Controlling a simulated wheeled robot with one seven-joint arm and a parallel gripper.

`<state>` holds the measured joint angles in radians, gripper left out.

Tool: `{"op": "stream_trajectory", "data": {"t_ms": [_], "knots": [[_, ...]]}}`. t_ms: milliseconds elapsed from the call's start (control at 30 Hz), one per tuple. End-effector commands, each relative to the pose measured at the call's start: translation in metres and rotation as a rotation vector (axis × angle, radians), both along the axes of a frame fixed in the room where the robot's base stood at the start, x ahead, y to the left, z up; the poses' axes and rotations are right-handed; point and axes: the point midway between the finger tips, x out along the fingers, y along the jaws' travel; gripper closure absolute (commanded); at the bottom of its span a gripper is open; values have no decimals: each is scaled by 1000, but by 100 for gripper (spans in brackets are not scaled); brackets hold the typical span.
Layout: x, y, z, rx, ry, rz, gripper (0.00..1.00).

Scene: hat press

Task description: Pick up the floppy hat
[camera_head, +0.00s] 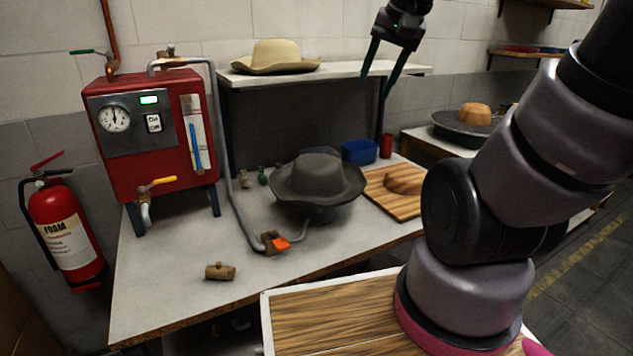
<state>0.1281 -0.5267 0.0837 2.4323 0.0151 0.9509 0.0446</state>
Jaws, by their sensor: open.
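Two hats are in view, and I cannot tell for sure which is the floppy one. A dark grey hat (318,178) with a wavy, drooping brim sits on a dark round support in the middle of the table. A cream hat (277,55) with a curled brim lies on the raised shelf behind it. My gripper (374,90) points down with its fingers apart and empty. In the picture it is right of the cream hat and above and right of the grey hat, touching neither.
A red boiler (148,135) stands left on the table (180,250), with a pipe running to the grey hat's support. A wooden board (395,205) with a wooden block, a blue container (359,151) and a red cup (386,146) stand right. The table's front left is mostly clear.

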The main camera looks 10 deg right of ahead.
Motion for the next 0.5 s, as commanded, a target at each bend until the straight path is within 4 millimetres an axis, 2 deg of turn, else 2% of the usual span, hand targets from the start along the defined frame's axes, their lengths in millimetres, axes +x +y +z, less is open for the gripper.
{"op": "stream_trajectory", "data": {"t_ms": [33,200,500], "knots": [[13,-4,-13,12,62,-32,51],[46,-16,-56,73,244,-131,51],[89,-38,-141,258,543,-297,51]]}}
